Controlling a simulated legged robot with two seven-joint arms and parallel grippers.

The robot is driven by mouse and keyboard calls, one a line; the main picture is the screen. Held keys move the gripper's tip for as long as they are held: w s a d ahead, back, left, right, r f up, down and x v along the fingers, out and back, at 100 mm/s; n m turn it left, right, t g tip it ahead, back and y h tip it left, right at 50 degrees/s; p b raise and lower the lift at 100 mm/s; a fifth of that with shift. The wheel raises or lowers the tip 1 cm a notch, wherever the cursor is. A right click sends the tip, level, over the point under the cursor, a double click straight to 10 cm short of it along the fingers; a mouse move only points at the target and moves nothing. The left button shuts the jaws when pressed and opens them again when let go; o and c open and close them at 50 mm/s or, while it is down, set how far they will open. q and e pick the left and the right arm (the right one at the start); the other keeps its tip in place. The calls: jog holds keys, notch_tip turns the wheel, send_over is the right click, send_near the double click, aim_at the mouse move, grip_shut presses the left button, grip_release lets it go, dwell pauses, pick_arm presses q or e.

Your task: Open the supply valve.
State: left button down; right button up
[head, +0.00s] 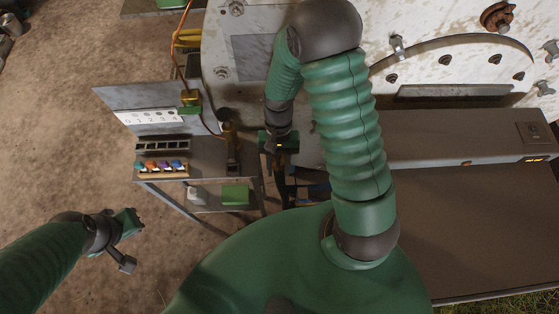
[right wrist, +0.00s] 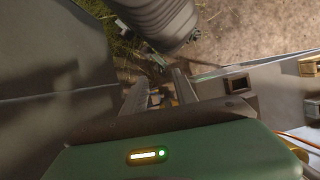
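A brass fitting (head: 190,97) with a green bar (head: 189,110) beside it sits at the right end of the grey panel; an orange hose runs up from it. It looks like the supply valve, but I cannot be sure, and its setting is too small to read. My right gripper (head: 281,178) points down, to the right of and nearer than the fitting, apart from it. In the right wrist view its two fingers (right wrist: 165,88) stand apart, with nothing clearly held between them. My left gripper (head: 134,220) is at the lower left over bare ground, far from the panel; its finger gap is unclear.
A grey stand (head: 208,150) carries a rack of coloured-topped items (head: 162,167), with a green block (head: 235,194) on its lower shelf. A dark brown post (head: 232,150) stands between the panel and my right gripper. The big pale vessel (head: 240,85) lies behind.

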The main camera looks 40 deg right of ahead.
jog(key=s+a, duration=0.4)
jog(key=s, duration=0.2)
jog(key=shift+s+r+b, duration=0.25)
jog(key=shift+r+b, duration=0.1)
jog(key=shift+b, duration=0.05)
